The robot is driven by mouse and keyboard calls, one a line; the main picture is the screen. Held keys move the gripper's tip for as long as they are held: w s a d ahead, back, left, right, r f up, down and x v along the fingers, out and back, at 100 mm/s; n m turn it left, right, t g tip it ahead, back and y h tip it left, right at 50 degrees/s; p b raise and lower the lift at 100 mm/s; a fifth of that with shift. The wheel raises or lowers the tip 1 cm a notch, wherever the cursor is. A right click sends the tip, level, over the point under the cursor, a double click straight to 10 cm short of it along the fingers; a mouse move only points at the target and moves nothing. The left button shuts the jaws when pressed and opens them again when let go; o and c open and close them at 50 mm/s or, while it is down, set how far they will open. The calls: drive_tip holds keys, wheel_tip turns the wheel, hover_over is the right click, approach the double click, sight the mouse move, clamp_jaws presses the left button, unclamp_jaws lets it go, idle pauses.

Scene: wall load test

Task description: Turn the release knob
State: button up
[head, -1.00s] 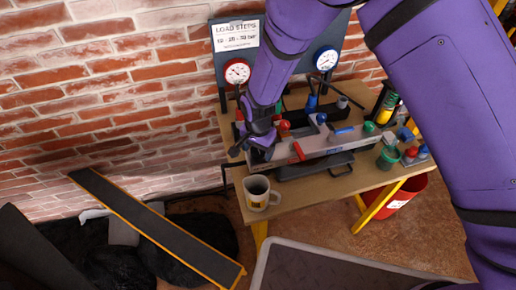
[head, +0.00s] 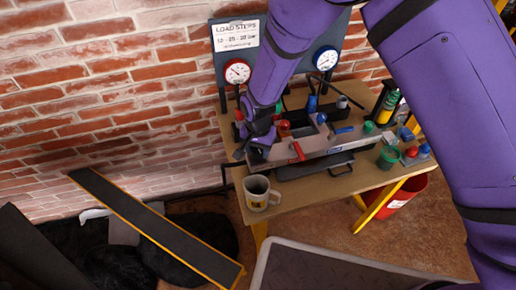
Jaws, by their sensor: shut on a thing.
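My gripper (head: 254,153) is at the left end of a long grey metal unit (head: 318,145) on the wooden bench. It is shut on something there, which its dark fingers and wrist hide. I cannot make out the release knob itself. A red lever (head: 298,151) sits just to the right of my gripper on the front of the unit. A blue lever (head: 343,131) lies farther right, and a red knob (head: 283,125) shows behind my gripper.
A mug (head: 259,193) stands close below my gripper at the bench's (head: 300,195) front left corner. Two gauges, the left (head: 237,72) and the right (head: 326,59), are on the panel behind. A green cup (head: 388,157) stands on the right. A red bucket (head: 400,197) is under the bench.

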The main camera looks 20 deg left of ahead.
drive_tip(key=n, duration=1.2)
drive_tip(key=shift+n, duration=1.9)
drive_tip(key=o, duration=0.9)
drive_tip(key=shift+o, duration=0.2)
wheel_tip(320, 180, up, 11)
